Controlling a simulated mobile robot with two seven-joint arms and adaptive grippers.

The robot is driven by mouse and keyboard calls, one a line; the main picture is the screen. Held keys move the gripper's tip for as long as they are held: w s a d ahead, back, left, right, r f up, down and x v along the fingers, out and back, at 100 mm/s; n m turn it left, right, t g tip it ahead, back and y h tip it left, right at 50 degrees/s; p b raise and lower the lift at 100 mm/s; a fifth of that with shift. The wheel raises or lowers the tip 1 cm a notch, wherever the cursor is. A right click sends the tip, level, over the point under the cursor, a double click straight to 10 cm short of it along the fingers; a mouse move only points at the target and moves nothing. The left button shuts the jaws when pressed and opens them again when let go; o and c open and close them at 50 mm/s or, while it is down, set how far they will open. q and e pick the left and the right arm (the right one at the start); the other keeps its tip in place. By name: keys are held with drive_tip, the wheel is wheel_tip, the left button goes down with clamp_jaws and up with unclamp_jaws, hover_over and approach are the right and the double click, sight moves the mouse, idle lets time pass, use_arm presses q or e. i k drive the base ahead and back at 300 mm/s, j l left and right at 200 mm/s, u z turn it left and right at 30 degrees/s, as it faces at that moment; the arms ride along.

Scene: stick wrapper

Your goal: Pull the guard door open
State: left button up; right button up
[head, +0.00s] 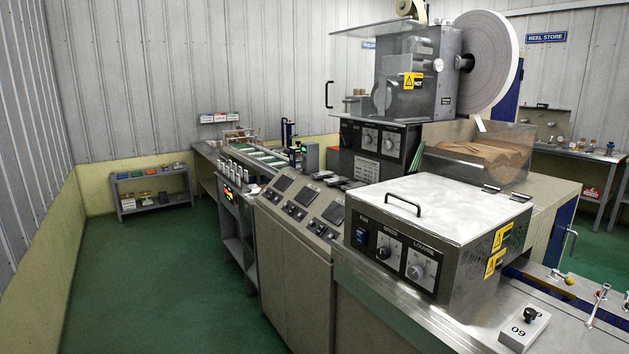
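A clear see-through panel, which looks like the guard door, stands on the upper left side of the wrapping machine (412,85) in the head view. Its black upright bar handle (328,94) shows against the grey wall. The panel's edges are faint, so I cannot tell whether it is fully closed. A clear top sheet (385,28) juts out to the left above it. Neither of my grippers is in view, and nothing touches the handle.
A steel box (440,230) with a lid handle (403,204) and knobs stands in front. A control console (300,207) and conveyor run leftward. A large white reel (490,62) is at the upper right. A low shelf (151,190) stands by the wall. The green floor (160,280) at left is clear.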

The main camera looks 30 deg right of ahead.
sight(342, 75)
drive_tip(key=i+j+z, duration=0.7)
drive_tip(key=i, duration=0.2)
drive_tip(key=z, duration=0.8)
